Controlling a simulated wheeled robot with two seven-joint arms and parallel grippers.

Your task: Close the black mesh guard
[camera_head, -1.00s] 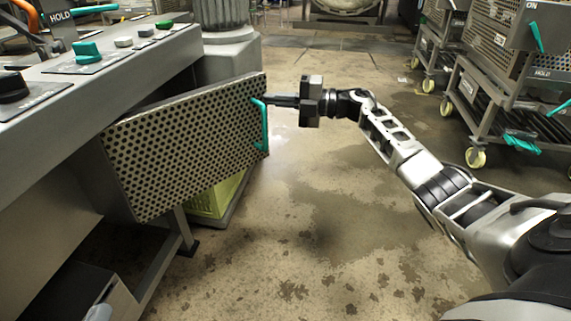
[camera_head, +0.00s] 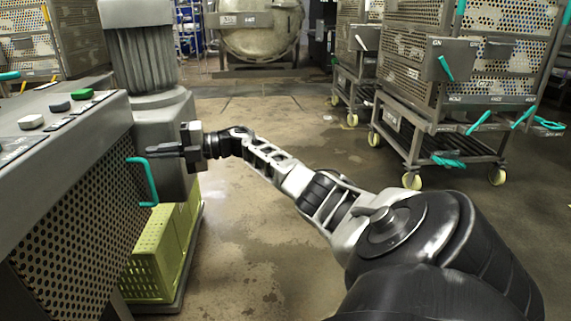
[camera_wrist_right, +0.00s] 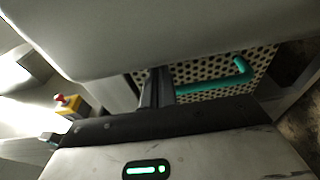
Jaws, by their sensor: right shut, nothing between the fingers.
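The black mesh guard (camera_head: 75,230), a perforated panel, lies along the console front at the left of the head view, under the console's top edge. I cannot tell whether it is fully flush. Its teal handle (camera_head: 152,184) is on its far end; it also shows in the right wrist view (camera_wrist_right: 215,88) against the guard's mesh (camera_wrist_right: 200,72). My right gripper (camera_head: 152,150) is shut and empty, its fingertips close to the top of the handle. I cannot tell whether they touch. My left gripper is not in view.
The grey console (camera_head: 40,170) with buttons is at the left. A grey pillar (camera_head: 150,90) and yellow-green crate (camera_head: 165,250) stand behind the guard. Wheeled mesh carts (camera_head: 440,110) stand at the right. The floor (camera_head: 270,120) in the middle is clear.

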